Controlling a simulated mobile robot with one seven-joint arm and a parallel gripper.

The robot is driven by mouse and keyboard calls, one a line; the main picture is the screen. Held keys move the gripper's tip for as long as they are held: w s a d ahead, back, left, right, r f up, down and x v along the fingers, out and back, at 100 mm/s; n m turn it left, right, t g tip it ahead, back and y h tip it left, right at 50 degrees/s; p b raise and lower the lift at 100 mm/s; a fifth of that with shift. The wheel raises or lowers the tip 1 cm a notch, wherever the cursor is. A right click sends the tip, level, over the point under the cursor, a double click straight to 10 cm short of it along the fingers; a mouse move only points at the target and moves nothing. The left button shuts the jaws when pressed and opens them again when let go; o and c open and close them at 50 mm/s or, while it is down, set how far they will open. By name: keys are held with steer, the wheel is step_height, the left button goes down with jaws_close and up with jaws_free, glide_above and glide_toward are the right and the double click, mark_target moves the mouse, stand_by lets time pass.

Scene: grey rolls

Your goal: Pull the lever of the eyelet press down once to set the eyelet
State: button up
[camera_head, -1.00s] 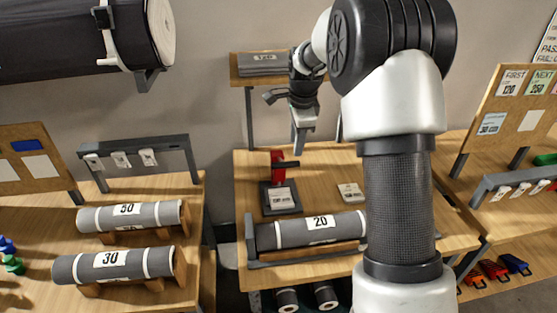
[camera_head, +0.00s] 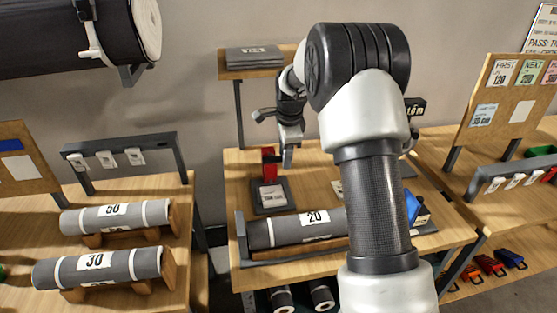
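The eyelet press has a red upright (camera_head: 269,164) on a dark square base (camera_head: 285,208) with a pale label, on the middle table. My gripper (camera_head: 288,162) hangs fingers down just right of the red upright, at about the height of its top. The lever is hard to make out now; the gripper covers the place where a dark bar stuck out to the right. I cannot tell whether the fingers touch the lever. The fingers overlap in this view, so their opening does not show.
A grey roll marked 20 (camera_head: 290,231) lies in a holder in front of the press. A blue device (camera_head: 414,207) stands to its right, partly behind my arm. Rolls marked 50 (camera_head: 113,217) and 30 (camera_head: 108,266) lie on the left table. A shelf (camera_head: 252,73) stands behind the press.

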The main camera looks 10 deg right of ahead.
steer(key=c, duration=0.7)
steer(key=shift+f, duration=0.15)
steer(key=shift+s+f+b, duration=0.4)
steer(key=shift+f+b, duration=0.25)
steer(key=shift+s+f+b, duration=0.35)
steer(key=shift+f+b, duration=0.3)
steer(key=shift+f, duration=0.15)
